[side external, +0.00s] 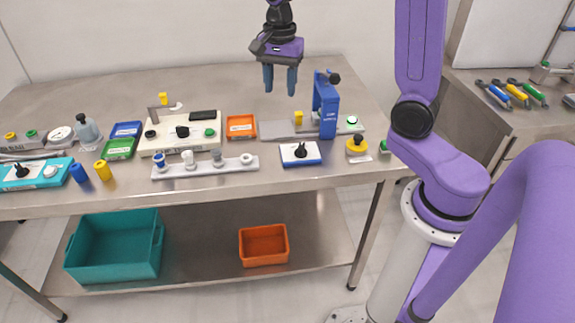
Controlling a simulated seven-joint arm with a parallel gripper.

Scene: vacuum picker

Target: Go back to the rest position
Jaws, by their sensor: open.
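My gripper (280,82) hangs above the back middle of the metal table, fingers pointing down. Its two blue fingers are apart with nothing between them. It is clear of the tabletop objects, just left of the tall blue press-like device (326,105). Below it and to the left, an orange tray (241,127) lies on the table. No marker of the rest position shows.
The steel table (220,85) carries a beige control box (181,133), a grey rail with knobs (205,170), a blue-edged switch box (300,154), and blue and green trays (119,148). A teal bin (115,250) and orange bin (264,246) sit on the lower shelf. The table's back is clear.

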